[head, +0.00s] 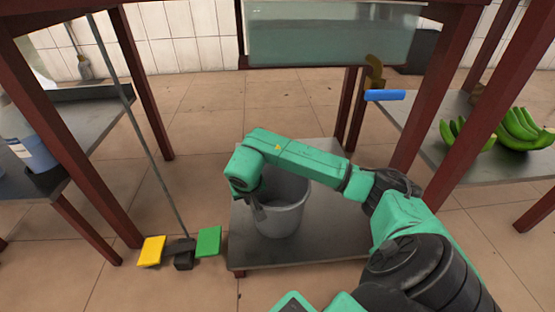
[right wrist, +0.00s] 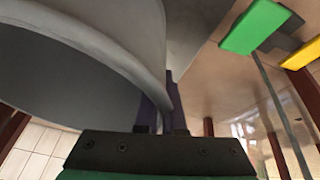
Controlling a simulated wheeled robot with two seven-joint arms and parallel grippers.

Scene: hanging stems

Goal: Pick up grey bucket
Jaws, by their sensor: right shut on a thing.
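The grey bucket (head: 282,222) stands upright on a low grey metal shelf (head: 330,243) in the head view. My right arm reaches over it from the right. My right gripper (head: 258,212) is at the left side of the bucket's rim, partly hidden by my own wrist. In the right wrist view the bucket (right wrist: 60,75) fills the upper left, and my right gripper's fingers (right wrist: 158,112) are shut on its rim. I cannot tell whether the bucket's base is clear of the shelf. My left gripper is not in view.
Yellow (head: 151,251) and green (head: 208,241) blocks lie left of the shelf, by a thin slanting pole (head: 146,145). Red posts (head: 440,90) flank the shelf. A water tank (head: 330,35) is above. Green bananas (head: 520,128) lie on the right table, a pale bucket (head: 32,150) at left.

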